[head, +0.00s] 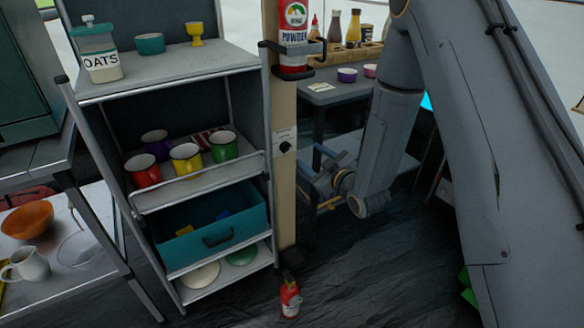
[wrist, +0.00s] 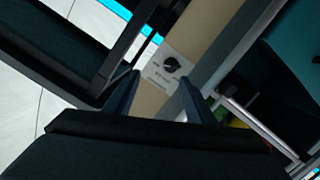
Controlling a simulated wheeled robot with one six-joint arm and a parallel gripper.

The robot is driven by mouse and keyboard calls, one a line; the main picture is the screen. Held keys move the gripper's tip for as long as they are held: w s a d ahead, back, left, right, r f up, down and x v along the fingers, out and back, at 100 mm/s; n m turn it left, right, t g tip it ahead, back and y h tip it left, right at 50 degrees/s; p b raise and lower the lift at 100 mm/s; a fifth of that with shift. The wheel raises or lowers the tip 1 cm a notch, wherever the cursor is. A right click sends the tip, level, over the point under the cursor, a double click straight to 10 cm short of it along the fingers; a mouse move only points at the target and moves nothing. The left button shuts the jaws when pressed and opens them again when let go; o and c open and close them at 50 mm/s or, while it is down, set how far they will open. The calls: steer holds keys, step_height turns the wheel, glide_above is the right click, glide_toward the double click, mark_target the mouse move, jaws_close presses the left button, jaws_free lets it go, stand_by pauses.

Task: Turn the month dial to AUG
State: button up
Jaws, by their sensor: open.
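The month dial (head: 285,147) is a small black knob below a pale label on the tan post (head: 285,200) in the head view. In the wrist view the dial (wrist: 171,64) is a dark round knob on a pale plate with small marks around it. The marks are too small to read, so I cannot tell which month it points at. My gripper (head: 322,182) is to the right of the post in the head view. In the wrist view my gripper (wrist: 158,92) is open, its two dark fingers apart, with the dial ahead between and beyond the tips, not touched.
A shelf rack (head: 170,80) with mugs and a teal bin (head: 215,225) stands left of the post. A fire extinguisher (head: 293,30) hangs on the post above the dial. A red bottle (head: 290,300) stands on the floor below. A grey table (head: 335,92) is behind my arm.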

mark_target(288, 150)
steer(key=w+a+f+b, duration=0.1)
steer(key=w+a, duration=0.1)
steer(key=w+a+f+y+b, duration=0.1)
steer(key=w+a, duration=0.1)
steer(key=w+a+f+n+t+y+b, duration=0.1)
steer(key=w+a, duration=0.1)
steer(key=shift+w+a+f+b, duration=0.15)
steer(key=shift+w+a+b, duration=0.1)
steer(key=shift+w+b, duration=0.1)
stand_by(0.3)
steer(key=c, duration=1)
